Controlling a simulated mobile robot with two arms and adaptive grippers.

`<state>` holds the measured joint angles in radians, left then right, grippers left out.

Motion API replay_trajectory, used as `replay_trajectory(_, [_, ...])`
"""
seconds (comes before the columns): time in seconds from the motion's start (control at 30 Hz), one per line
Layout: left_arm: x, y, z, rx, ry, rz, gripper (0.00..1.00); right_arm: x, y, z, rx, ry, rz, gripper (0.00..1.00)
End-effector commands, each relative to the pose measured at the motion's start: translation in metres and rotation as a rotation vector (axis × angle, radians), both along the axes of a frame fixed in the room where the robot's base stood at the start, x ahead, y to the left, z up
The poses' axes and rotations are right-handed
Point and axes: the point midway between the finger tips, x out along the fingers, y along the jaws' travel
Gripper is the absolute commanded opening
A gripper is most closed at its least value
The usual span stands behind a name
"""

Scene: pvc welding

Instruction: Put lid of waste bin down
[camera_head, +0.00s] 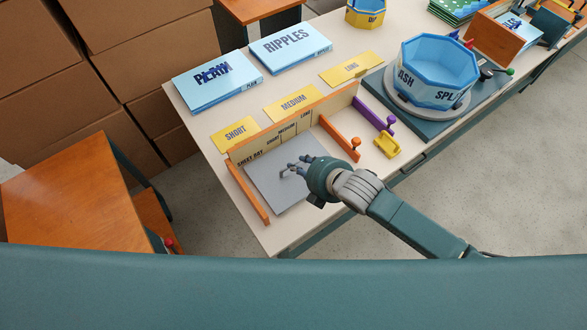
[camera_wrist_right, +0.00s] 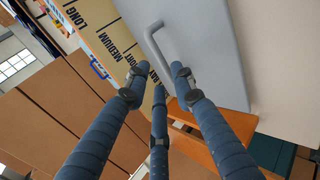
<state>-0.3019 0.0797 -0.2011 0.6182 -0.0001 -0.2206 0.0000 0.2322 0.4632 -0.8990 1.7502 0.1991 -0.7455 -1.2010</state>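A flat grey plate with a bar handle, likely the lid (camera_head: 283,195), lies in the marked sheet bay between orange rails. Its grey handle (camera_head: 285,172) shows just left of my right gripper (camera_head: 302,165). In the right wrist view, the handle (camera_wrist_right: 151,42) stands out from the grey plate (camera_wrist_right: 205,30), beyond the spread fingertips of the right gripper (camera_wrist_right: 160,90). The fingers are apart, with no clear grip on the handle. Whether a fingertip touches it, I cannot tell. No waste bin can be clearly made out. My left gripper is not in view.
Orange rails (camera_head: 247,193) and a purple rail (camera_head: 374,113) stand around the bay. A yellow piece (camera_head: 387,146) lies right of it. A blue octagonal tub (camera_head: 440,70) stands at the right. An orange-topped stand (camera_head: 65,205) is left of the table, before stacked cartons (camera_head: 140,45).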

Motion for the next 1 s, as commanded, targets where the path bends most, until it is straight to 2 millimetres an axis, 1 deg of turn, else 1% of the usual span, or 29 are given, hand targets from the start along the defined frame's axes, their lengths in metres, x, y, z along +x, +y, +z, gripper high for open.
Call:
replay_trajectory(0.2, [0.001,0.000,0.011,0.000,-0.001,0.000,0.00,0.019,0.008,-0.017,0.002,0.003,-0.004,0.25])
replay_trajectory(0.3, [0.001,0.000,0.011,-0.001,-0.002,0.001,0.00,0.026,0.014,-0.027,0.001,0.001,-0.003,0.25])
replay_trajectory(0.4, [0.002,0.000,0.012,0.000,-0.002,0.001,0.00,0.030,0.016,-0.032,0.001,0.001,-0.003,0.25])
replay_trajectory(0.67, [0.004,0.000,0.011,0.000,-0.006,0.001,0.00,0.031,0.017,-0.034,0.002,0.000,-0.001,0.25])
replay_trajectory(0.7, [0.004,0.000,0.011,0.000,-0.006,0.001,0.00,0.031,0.017,-0.034,0.002,0.000,-0.001,0.17])
replay_trajectory(0.8, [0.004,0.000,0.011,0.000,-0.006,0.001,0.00,0.031,0.017,-0.034,0.001,0.001,-0.001,0.00])
replay_trajectory(1.0, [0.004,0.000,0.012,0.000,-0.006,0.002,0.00,0.031,0.018,-0.032,0.003,-0.002,-0.001,0.00])
